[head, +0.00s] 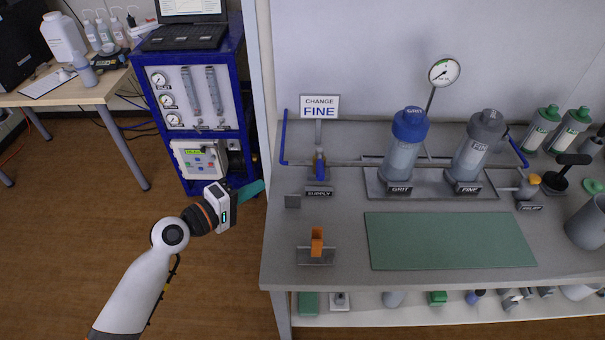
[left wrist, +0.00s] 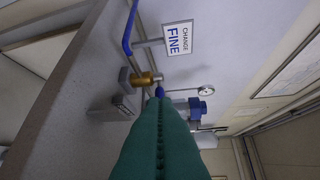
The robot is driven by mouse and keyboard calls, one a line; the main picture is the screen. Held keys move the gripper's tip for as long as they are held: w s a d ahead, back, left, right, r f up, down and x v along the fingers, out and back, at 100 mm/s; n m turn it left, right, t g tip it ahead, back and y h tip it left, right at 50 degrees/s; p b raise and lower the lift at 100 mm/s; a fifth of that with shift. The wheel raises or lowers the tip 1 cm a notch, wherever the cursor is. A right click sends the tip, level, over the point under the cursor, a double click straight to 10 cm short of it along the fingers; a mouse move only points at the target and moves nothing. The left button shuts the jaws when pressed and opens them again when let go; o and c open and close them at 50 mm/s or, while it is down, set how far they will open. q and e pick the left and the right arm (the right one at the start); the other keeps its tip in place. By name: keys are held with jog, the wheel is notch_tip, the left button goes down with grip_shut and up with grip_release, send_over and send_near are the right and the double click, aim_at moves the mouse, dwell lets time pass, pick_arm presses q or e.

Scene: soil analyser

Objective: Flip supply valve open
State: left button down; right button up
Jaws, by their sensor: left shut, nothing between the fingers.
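The supply valve (head: 319,163) sits on the thin pipe at the bench's left part, behind the SUPPLY label (head: 318,192). Its blue handle appears to lie across the pipe. In the left wrist view the valve's brass body (left wrist: 145,78) shows, with the blue handle end (left wrist: 160,91) just beyond my fingertips. My left gripper (head: 261,187) is shut and empty, with teal fingers pointing right, left of the bench's left edge and apart from the valve. Its closed fingers fill the lower middle of the wrist view (left wrist: 158,105). My right gripper is not in view.
A CHANGE FINE sign (head: 319,106) stands behind the valve, and a blue pipe (head: 284,140) rises left of it. The GRIT canister (head: 403,150) and FINE canister (head: 474,152) stand to the right. An orange piece (head: 317,242) stands in front. A blue cabinet (head: 198,95) is at left.

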pick_arm(q)
jog(key=shift+w+d, duration=0.1)
jog(key=p, duration=0.3)
send_near(320, 165)
jog(key=w, duration=0.1)
jog(key=w+d+f, duration=0.1)
jog(key=w, duration=0.1)
jog(key=w+d, duration=0.1)
jog(key=shift+w+f, duration=0.15)
jog(key=shift+w, duration=0.2)
jog(key=shift+d+f, duration=0.2)
jog(key=shift+d, duration=0.4)
